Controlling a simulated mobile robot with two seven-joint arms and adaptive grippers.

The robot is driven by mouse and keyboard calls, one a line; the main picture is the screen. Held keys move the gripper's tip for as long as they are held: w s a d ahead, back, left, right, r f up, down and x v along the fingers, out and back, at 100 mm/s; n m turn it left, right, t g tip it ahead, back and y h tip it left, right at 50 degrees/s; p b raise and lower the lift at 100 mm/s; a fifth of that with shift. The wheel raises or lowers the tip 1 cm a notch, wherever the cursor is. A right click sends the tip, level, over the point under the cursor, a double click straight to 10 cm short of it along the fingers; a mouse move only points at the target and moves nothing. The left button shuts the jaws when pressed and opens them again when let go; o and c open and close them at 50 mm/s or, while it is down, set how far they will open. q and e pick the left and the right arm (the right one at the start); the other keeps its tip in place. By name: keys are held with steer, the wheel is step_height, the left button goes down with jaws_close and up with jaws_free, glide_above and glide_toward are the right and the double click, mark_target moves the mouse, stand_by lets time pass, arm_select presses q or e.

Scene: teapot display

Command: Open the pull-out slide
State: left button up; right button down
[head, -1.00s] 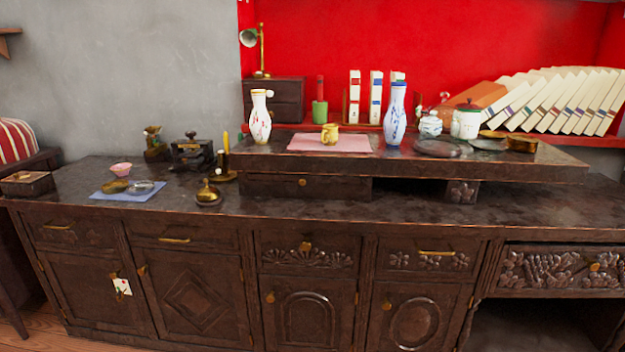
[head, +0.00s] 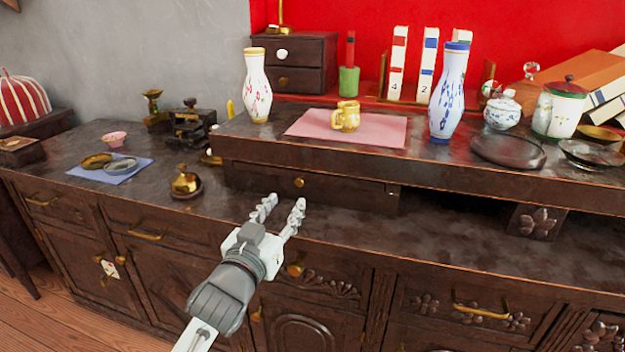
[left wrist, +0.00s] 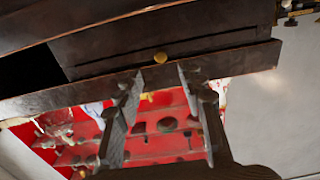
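A dark wooden slide front (head: 345,193) with a small brass knob (head: 299,182) sits under the left part of the raised shelf; it looks flush and closed. I take it as the pull-out slide. My left gripper (head: 284,203) is open and empty over the counter in front of it, fingers pointing towards it. In the left wrist view the slide front (left wrist: 215,42) and the knob (left wrist: 160,57) show beyond the open left gripper (left wrist: 157,73), the knob lying between the finger directions and apart from them. My right gripper is out of view.
The raised shelf (head: 400,165) bears a white vase (head: 257,85), a blue-patterned vase (head: 449,92) and a yellow cup (head: 347,117) on a pink cloth (head: 300,124). A brass bell (head: 186,183) stands on the counter left of my gripper. Counter right of the gripper is clear.

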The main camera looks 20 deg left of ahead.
mark_target(299, 183)
arm_select(q)
steer(key=shift+w+r, duration=0.15)
steer(key=shift+w, duration=0.25)
steer(key=w, duration=0.6)
steer(key=shift+w+d, duration=0.1)
steer(key=shift+w, duration=0.25)
steer(key=shift+c, duration=0.2)
jaws_close()
